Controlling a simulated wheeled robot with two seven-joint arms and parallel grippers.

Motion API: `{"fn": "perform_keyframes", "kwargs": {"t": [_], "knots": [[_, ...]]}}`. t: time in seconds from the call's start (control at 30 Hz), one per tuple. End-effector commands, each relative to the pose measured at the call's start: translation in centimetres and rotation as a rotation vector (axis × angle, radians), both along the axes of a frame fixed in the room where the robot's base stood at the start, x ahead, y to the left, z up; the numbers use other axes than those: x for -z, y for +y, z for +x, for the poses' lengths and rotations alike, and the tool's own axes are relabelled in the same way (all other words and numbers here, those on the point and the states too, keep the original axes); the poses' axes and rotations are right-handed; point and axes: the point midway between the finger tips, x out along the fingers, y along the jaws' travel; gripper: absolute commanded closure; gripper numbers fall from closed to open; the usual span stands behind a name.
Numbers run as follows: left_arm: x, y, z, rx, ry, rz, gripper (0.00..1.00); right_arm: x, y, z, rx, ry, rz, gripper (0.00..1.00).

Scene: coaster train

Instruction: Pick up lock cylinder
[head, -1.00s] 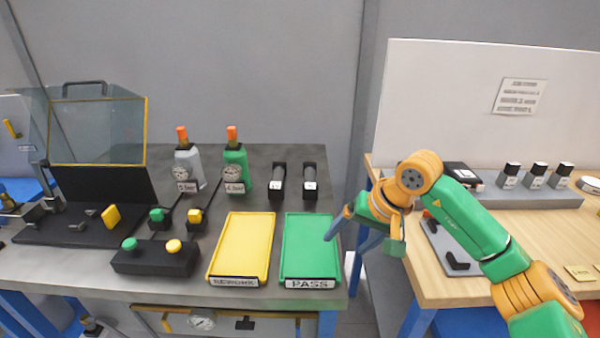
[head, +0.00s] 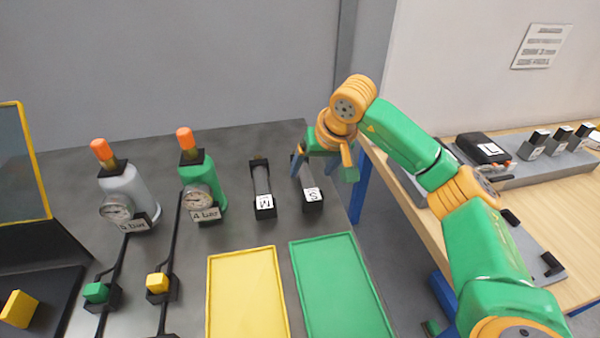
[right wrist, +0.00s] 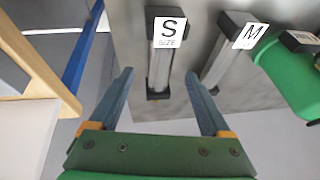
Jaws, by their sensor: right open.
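I cannot tell which part is the lock cylinder. My right gripper (head: 324,168) is open and empty, above the S holder and partly hiding its upper end. In the right wrist view, the S holder (right wrist: 160,65) lies ahead between the two blue fingertips (right wrist: 159,74), and the M holder (right wrist: 222,55) stands right of it. No contact is visible. My left gripper is out of view.
A yellow tray (head: 210,300) and a green tray (head: 296,262) lie in front of the holders. Grey (head: 130,195) and green (head: 212,175) bottles with gauges stand left. A wooden table (head: 575,205) with a black L part (head: 484,148) is right, beyond a gap.

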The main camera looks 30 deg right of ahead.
Motion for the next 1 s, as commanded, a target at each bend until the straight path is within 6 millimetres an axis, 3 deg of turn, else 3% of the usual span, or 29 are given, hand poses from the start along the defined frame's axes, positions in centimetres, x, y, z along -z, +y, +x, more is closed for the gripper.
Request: {"fn": "perform_keyframes", "kwargs": {"t": [0.1,0.23,0.47,0.77,0.8,1.0], "knots": [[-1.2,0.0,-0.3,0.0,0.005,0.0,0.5,1.9,0.2,0.8,-0.001,0.008,0.001,0.18],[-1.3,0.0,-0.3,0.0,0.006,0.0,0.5,3.9,0.3,1.7,-0.001,0.004,0.001,0.18],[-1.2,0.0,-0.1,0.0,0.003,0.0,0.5,4.3,0.3,1.9,0.0,0.0,0.0,0.18],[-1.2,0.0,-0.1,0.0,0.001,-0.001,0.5,4.3,0.3,1.9,0.0,0.0,0.0,0.96],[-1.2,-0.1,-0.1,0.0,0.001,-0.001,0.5,4.2,0.3,1.9,0.0,0.0,0.001,1.0],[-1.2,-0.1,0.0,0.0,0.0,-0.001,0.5,4.2,0.3,1.9,0.0,0.0,0.001,1.0]]}}
